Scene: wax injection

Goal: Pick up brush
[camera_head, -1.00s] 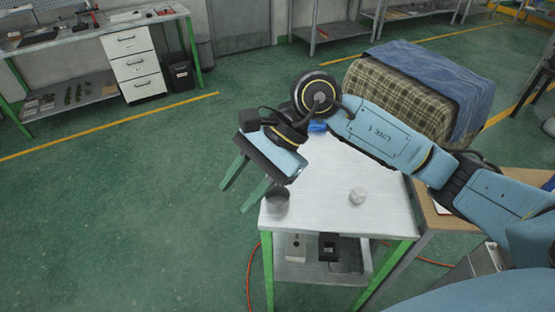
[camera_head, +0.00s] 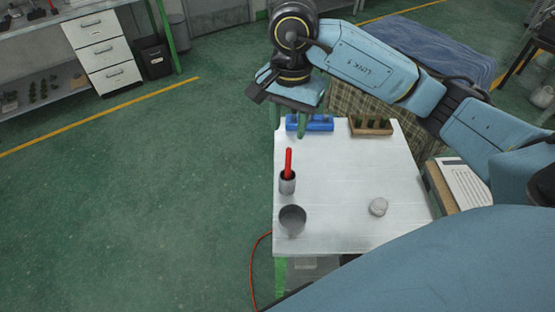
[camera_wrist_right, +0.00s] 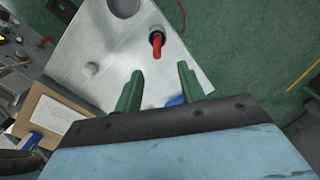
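The brush shows as a red handle (camera_head: 288,162) standing upright in a small grey cup (camera_head: 287,183) on the left side of the white table (camera_head: 345,185). In the right wrist view the red handle (camera_wrist_right: 157,46) shows ahead of the fingers; its bristle end is hidden in the cup. My right gripper (camera_head: 288,122) is above the table's back left edge, behind the brush and apart from it. Its two green fingers stand apart with nothing between them in the right wrist view (camera_wrist_right: 158,82). My left gripper is not in view.
A larger grey pot (camera_head: 292,220) stands in front of the cup. A white round lump (camera_head: 378,206) lies at the right. A blue holder (camera_head: 318,123) and a wooden box (camera_head: 371,126) stand at the back edge. The table's middle is clear.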

